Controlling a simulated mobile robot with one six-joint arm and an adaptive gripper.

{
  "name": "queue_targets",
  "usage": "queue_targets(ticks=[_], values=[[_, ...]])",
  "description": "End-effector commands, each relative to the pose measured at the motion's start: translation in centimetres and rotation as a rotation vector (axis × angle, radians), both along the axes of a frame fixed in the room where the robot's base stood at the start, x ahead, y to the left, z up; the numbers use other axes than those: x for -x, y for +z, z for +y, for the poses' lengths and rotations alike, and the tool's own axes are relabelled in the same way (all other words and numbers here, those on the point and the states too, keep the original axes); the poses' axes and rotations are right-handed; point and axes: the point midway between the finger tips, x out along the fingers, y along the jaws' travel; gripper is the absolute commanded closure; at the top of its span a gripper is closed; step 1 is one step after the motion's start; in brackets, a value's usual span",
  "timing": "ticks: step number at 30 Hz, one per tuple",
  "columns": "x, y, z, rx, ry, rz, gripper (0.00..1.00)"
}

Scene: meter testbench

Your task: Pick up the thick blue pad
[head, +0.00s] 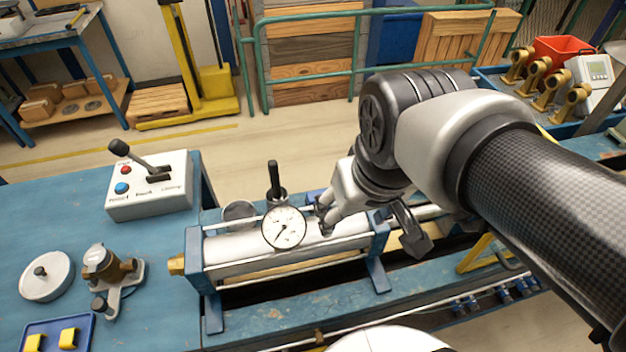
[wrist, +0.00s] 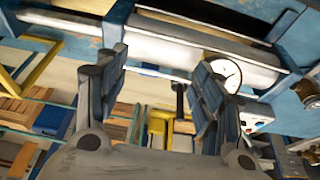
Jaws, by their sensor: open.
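I cannot make out a separate thick blue pad in either view; it may be hidden or out of frame. The gauge (wrist: 222,70) shows behind the right finger, and the cylinder (wrist: 175,50) runs across the top.
The cylinder sits in blue end brackets (head: 378,250) on the blue bench. A grey control box (head: 150,185) with a lever, a brass fitting (head: 108,266) and a blue tray (head: 30,340) with yellow pieces stand left. A green railing (head: 300,70) is behind.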

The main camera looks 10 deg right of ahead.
Motion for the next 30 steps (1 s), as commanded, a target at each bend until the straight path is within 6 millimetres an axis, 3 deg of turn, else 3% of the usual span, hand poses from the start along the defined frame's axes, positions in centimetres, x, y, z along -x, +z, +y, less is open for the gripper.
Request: queue_targets(ticks=[1, 6, 11, 15, 21, 26, 30], values=[[-1.9, 1.1, 0.0, 0.001, 0.004, 0.035, 0.32], [-7.7, 1.7, 0.1, 0.003, 0.015, 0.124, 0.27], [-13.0, 0.4, 0.2, 0.004, 0.026, 0.207, 0.27], [-16.5, -1.7, 0.2, 0.005, 0.035, 0.268, 0.27], [-19.0, -4.1, 0.3, 0.005, 0.041, 0.313, 0.27], [-19.3, -5.9, 0.3, 0.005, 0.042, 0.321, 0.27], [-19.2, -8.9, 0.3, 0.005, 0.042, 0.324, 0.27]])
